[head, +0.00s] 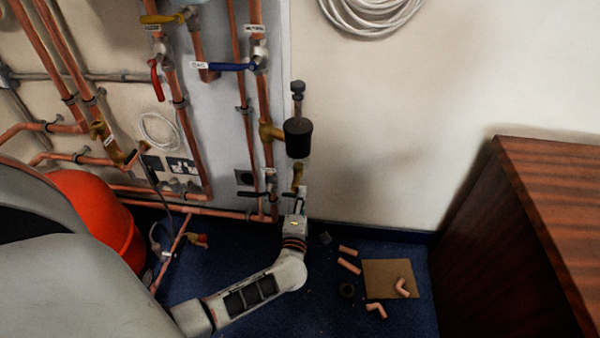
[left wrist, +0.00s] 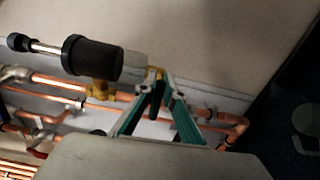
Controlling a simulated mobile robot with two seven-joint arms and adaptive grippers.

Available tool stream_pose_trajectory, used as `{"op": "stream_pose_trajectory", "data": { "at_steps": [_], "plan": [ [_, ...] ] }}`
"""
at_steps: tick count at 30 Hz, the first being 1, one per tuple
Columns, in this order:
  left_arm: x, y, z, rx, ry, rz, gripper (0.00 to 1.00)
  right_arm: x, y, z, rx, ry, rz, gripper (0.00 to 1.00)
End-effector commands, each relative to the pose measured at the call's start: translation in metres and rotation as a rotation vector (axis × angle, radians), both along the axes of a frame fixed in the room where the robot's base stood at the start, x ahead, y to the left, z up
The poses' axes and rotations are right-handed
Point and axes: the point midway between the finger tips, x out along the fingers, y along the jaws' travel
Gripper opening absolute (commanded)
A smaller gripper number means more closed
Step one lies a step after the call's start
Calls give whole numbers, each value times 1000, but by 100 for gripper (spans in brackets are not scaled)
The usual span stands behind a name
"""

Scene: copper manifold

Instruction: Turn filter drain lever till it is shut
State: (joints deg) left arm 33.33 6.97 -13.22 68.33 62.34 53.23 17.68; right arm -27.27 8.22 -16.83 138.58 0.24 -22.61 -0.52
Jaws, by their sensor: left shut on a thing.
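The black filter (head: 298,138) stands upright on the pipe manifold, and a brass drain fitting (head: 298,174) hangs below it. My left gripper (head: 297,203) reaches up from below to just under that fitting. In the left wrist view the filter (left wrist: 92,57) lies sideways, and my left gripper's fingers (left wrist: 160,84) meet beside the brass part at its end. A dark piece, the filter drain lever (left wrist: 156,93), shows between the fingers, which are shut on it. The fingers and wrist hide most of the lever, so I cannot tell its exact angle. My right gripper is in neither view.
A blue lever (head: 232,67) and a red lever (head: 156,82) sit on nearby copper pipes. A red vessel (head: 95,215) stands at the left. Several copper pieces and a cardboard sheet (head: 378,278) lie on the floor. A wooden cabinet (head: 500,240) stands at the right.

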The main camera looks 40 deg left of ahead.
Motion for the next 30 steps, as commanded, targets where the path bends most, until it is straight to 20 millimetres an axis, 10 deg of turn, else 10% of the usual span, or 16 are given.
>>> {"op": "stream_pose_trajectory", "data": {
  "at_steps": [22, 25, 30],
  "plan": [
    [-1, -1, -6, 82, 55, -2, 0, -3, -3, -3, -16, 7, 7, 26],
    [-1, -1, -6, 82, 55, -2, 26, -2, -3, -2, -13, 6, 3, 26],
    [-1, 0, -4, 81, 52, -1, 26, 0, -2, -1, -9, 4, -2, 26]
  ]
}}
